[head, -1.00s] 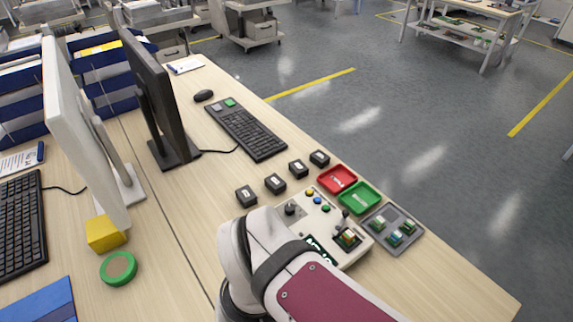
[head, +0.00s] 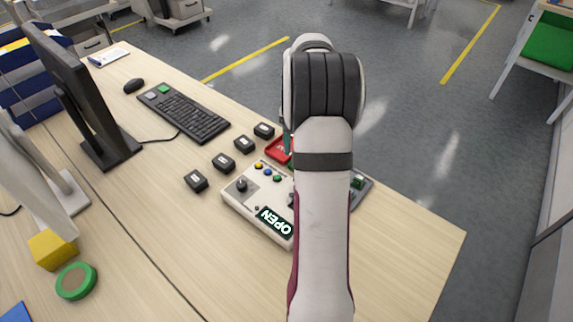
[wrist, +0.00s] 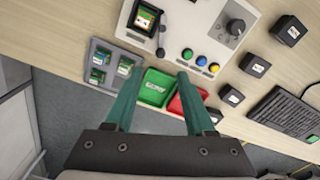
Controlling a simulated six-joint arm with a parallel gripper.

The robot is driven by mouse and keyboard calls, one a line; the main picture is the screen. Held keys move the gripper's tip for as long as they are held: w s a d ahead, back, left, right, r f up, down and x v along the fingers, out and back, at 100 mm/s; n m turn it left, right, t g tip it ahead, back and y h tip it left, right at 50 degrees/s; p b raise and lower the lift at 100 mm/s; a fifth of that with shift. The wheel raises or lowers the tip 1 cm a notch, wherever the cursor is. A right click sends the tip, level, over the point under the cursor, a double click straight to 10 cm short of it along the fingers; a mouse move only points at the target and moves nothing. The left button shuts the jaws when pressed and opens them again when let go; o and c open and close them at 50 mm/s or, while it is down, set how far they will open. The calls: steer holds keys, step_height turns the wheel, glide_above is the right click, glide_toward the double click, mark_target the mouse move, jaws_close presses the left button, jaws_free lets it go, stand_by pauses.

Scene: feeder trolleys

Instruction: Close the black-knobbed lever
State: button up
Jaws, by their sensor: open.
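The pale test box (head: 237,203) stands on the desk, its small screen (head: 275,222) reading OPEN. In the wrist view the box (wrist: 190,22) is at the top. Its lever (wrist: 161,42) ends in a dark knob and stands beside a socket (wrist: 145,18) holding a small green-and-white part. My arm hides the lever in the head view. My gripper (wrist: 157,75) is open and empty, its two teal fingers apart. In the wrist picture its tips show below the lever knob, over the trays; I cannot tell the height gap.
A green tray (wrist: 155,92), a red tray (wrist: 176,104) and a grey tray (wrist: 103,48) with several small parts lie beside the box. Several black blocks (head: 223,162) and a keyboard (head: 182,113) are nearby. A dark round knob (wrist: 236,27) and coloured buttons sit on the box.

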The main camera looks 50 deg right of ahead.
step_height(320, 180, down, 10)
steer(key=shift+r, duration=0.1)
steer(key=shift+c, duration=0.2)
jaws_close()
